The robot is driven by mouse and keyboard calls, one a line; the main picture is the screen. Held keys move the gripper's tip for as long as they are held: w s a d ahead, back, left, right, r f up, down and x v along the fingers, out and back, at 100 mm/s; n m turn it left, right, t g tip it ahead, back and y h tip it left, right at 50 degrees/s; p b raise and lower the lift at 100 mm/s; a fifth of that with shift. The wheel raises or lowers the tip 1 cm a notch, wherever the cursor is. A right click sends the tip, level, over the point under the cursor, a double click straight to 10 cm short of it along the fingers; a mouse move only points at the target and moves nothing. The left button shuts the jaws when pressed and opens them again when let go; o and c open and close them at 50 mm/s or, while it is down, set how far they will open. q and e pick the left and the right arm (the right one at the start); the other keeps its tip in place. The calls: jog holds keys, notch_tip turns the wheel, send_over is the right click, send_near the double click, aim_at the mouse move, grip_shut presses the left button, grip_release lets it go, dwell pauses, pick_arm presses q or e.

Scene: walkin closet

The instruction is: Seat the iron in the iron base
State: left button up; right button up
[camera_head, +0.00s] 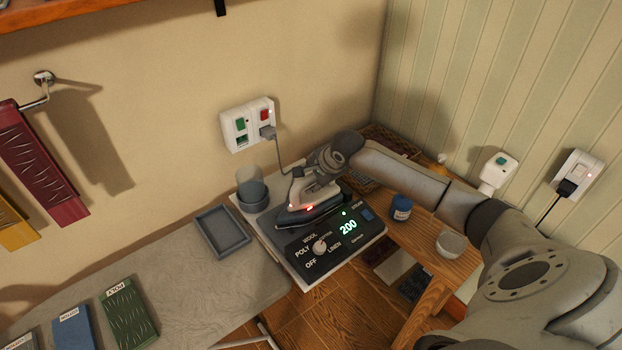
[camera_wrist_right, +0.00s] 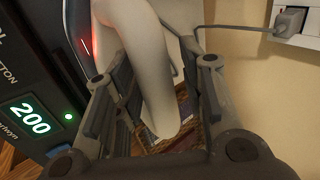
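The iron (camera_head: 308,216), with a white handle, dark sole and lit red light, is at the iron base (camera_head: 292,270), a white-edged station with a black panel reading 200. The iron lies at the back of the panel; I cannot tell whether it is fully seated. My right gripper (camera_head: 312,178) is at the iron's handle. In the right wrist view the handle (camera_wrist_right: 150,75) passes between the fingers of my right gripper (camera_wrist_right: 155,85), which stand apart with a visible gap on the right side. The iron's red light also shows there. My left gripper is not in view.
A grey cup (camera_head: 252,195) and a grey tray (camera_head: 222,231) stand left of the base. A blue jar (camera_head: 401,208) and a white bowl (camera_head: 451,243) sit on the wooden table to the right. The iron's cord runs to a wall socket (camera_head: 247,124). Folded cloths lie lower left.

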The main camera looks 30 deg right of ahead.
jog(key=shift+o, duration=0.5)
jog(key=shift+s+f, duration=0.2)
jog(key=shift+f, duration=0.15)
jog(key=v, duration=1.2)
jog(key=shift+r, duration=0.3)
jog(key=shift+w, duration=0.15)
